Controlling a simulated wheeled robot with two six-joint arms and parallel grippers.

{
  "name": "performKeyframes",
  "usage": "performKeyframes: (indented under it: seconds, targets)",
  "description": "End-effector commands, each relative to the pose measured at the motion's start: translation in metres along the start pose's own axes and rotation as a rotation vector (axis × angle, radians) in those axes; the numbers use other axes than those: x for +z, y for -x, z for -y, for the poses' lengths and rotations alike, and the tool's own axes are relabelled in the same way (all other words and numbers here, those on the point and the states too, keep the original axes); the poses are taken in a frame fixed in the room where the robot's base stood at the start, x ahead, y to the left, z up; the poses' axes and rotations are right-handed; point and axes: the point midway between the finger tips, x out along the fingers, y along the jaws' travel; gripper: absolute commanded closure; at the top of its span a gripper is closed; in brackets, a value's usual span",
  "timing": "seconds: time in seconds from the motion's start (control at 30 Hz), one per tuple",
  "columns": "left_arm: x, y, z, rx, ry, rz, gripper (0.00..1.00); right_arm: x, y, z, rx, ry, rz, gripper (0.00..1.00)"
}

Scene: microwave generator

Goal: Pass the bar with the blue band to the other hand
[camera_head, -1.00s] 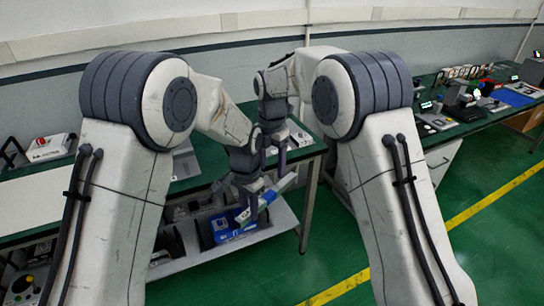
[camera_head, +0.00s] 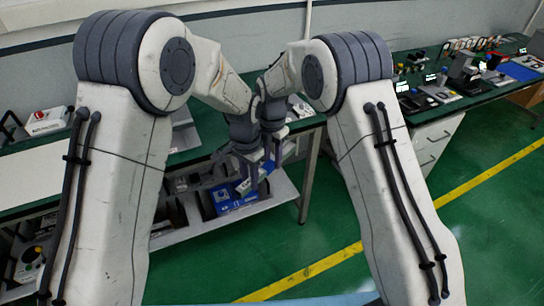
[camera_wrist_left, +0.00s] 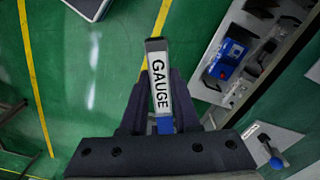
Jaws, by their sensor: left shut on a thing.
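The bar (camera_wrist_left: 157,75) is pale, with a "GAUGE" label and a blue band (camera_wrist_left: 165,126) near my left gripper's palm in the left wrist view. My left gripper (camera_wrist_left: 160,98) is shut on it, with a dark finger on each side. In the head view my left gripper (camera_head: 250,172) holds the bar tilted, in front of the bench, and the bar is partly hidden by the grippers. My right gripper (camera_head: 274,150) is close to the bar and my left gripper, just above and to the right. Whether it touches the bar is unclear.
A green-topped bench (camera_head: 185,158) stands behind the grippers, with a lower shelf (camera_head: 205,228) holding a blue box (camera_head: 235,198). Another bench (camera_head: 480,100) with several devices is at the right. The green floor (camera_head: 345,215) with a yellow line is clear.

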Motion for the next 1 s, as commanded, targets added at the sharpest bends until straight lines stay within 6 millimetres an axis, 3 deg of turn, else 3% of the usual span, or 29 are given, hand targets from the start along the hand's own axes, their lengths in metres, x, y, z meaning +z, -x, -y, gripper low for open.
performKeyframes:
  seconds: [0.03,0.07,0.17,0.2,0.27,0.67,1.0]
  targets:
    - [-0.001,0.001,-0.001,0.000,-0.004,-0.001,1.00,0.000,0.001,-0.002,0.005,0.000,0.001,0.92]
    - [-0.001,0.001,-0.001,0.001,-0.004,-0.001,1.00,0.000,0.001,-0.002,0.005,0.000,0.001,1.00]
    - [-0.001,0.001,-0.001,0.001,-0.005,-0.002,1.00,0.000,0.001,-0.002,0.007,0.000,0.002,1.00]
    - [-0.001,0.001,-0.001,0.001,-0.005,-0.002,0.55,0.000,0.001,-0.003,0.008,0.000,0.002,1.00]
    - [-0.001,0.001,-0.001,0.001,-0.005,-0.001,0.35,0.000,0.001,-0.003,0.008,0.000,0.002,1.00]
    - [-0.001,0.007,-0.001,0.000,-0.004,-0.003,0.35,0.000,0.001,-0.002,0.006,0.000,0.002,1.00]
    - [-0.002,0.072,0.000,-0.002,-0.004,-0.007,0.35,0.000,0.001,-0.002,0.005,0.000,0.002,1.00]
